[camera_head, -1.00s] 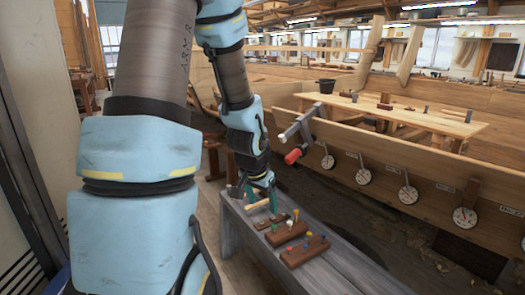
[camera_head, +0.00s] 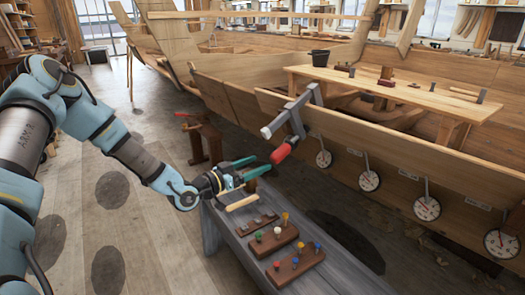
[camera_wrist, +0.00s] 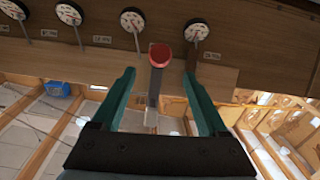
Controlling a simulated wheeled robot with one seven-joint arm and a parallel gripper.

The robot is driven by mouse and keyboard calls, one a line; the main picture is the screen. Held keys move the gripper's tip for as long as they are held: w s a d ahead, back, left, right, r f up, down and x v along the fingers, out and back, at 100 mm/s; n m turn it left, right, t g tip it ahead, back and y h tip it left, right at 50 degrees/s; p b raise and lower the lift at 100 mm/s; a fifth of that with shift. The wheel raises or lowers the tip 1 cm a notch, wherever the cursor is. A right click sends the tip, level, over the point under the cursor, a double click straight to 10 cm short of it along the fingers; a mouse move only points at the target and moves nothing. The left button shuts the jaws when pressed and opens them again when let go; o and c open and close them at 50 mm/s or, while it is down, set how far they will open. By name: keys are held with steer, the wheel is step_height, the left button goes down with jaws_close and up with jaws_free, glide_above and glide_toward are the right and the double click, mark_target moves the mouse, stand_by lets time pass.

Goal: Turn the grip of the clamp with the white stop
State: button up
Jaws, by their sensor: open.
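A clamp with a grey bar (camera_head: 297,116) sits on the upper edge of the hull plank in the head view. Its red grip (camera_head: 284,151) hangs at the lower end, pointing down and left. A pale block (camera_head: 267,132) sits on the clamp's near end; I cannot tell if this is the white stop. My gripper (camera_head: 263,164) is open and empty, its green fingers pointing at the red grip from the left, just short of it. In the wrist view the round end of the red grip (camera_wrist: 160,54) shows between and beyond the fingertips (camera_wrist: 160,72).
A grey bench (camera_head: 260,228) below my gripper carries wooden blocks with coloured pegs (camera_head: 295,264). Dials (camera_head: 369,181) hang along the hull plank (camera_head: 395,155). A long wooden table (camera_head: 390,92) with a black bucket (camera_head: 320,58) stands behind. The floor left of the bench is open.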

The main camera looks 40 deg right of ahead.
mark_target(281, 155)
steer(key=d+p, duration=0.2)
steer(key=d, duration=0.8)
steer(key=shift+d+p, duration=0.15)
steer(key=shift+p, duration=0.25)
jaws_close()
